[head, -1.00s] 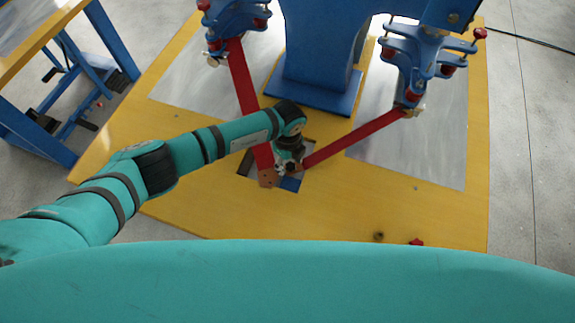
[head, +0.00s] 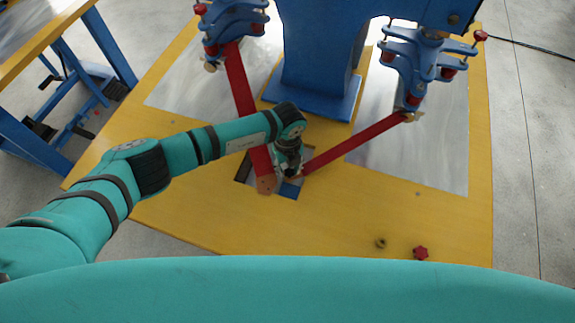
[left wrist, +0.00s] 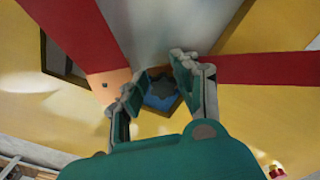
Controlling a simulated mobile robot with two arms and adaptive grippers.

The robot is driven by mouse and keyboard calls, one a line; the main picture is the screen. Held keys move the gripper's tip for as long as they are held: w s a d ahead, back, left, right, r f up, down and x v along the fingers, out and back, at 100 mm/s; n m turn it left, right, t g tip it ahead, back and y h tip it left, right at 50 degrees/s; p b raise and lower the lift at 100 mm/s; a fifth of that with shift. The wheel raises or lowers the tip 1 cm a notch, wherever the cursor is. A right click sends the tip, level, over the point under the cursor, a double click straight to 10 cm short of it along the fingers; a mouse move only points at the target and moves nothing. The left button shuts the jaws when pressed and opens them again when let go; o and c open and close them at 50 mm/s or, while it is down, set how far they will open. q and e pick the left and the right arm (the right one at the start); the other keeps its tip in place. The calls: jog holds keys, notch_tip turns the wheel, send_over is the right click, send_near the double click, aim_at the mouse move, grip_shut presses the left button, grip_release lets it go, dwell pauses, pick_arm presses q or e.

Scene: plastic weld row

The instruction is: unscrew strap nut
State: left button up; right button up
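Two red straps run from the blue clamps to a rectangular opening in the yellow table. The left strap (head: 240,90) ends in a brown-orange tip (head: 266,184); the right strap (head: 355,145) ends near my left gripper (head: 289,170). My left gripper points down over the opening, between the strap ends. In the left wrist view its fingers (left wrist: 160,80) are apart, with nothing seen held. A dark star-shaped form (left wrist: 162,87) shows between them above a blue surface; whether it is the nut or a shadow is unclear. A red star-shaped knob (head: 420,253) lies at the front right.
A small brass-coloured piece (head: 380,242) lies left of the red knob on the yellow table (head: 225,215). A blue column base (head: 312,96) and two blue clamp assemblies (head: 418,65) stand behind. The front right of the table is mostly clear.

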aim_at(288, 169)
pick_arm(q)
grip_shut()
jog(key=shift+r+n+p, duration=0.1)
jog(key=shift+n+p, duration=0.2)
jog(key=shift+p, duration=0.05)
jog(key=shift+n, duration=0.3)
jog(key=shift+r+p, duration=2.05)
jog(key=shift+r, duration=0.35)
